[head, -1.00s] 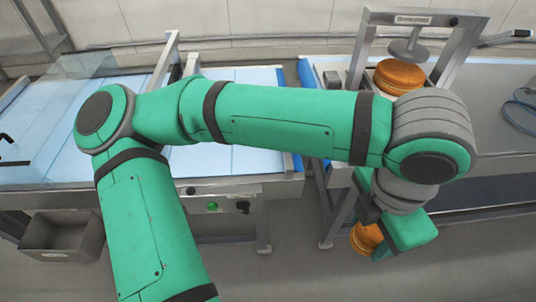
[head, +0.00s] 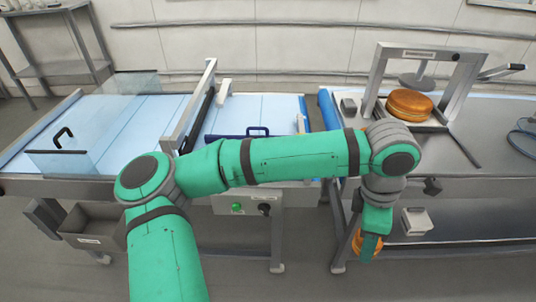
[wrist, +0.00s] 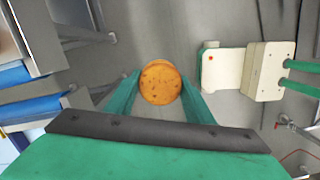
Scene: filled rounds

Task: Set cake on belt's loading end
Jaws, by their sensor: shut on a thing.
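My gripper (wrist: 160,88) is shut on a round golden-brown cake (wrist: 160,83), with a green finger on each side of it. In the head view the cake (head: 366,245) hangs low under my wrist, partly hidden by the gripper, in front of the right table and above the floor. The belt (head: 270,118) is a pale blue-white surface on a metal frame at the left. Its right end, by a blue roller edge, is partly hidden behind my forearm. I cannot tell from the frames which end is the loading end.
Another filled cake (head: 410,103) sits on a plate under a metal press frame (head: 465,85) on the right table. A clear guard (head: 60,165) and a metal arch (head: 190,110) stand on the belt. A grey bin (head: 95,228) hangs below. A narrow gap separates belt and table.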

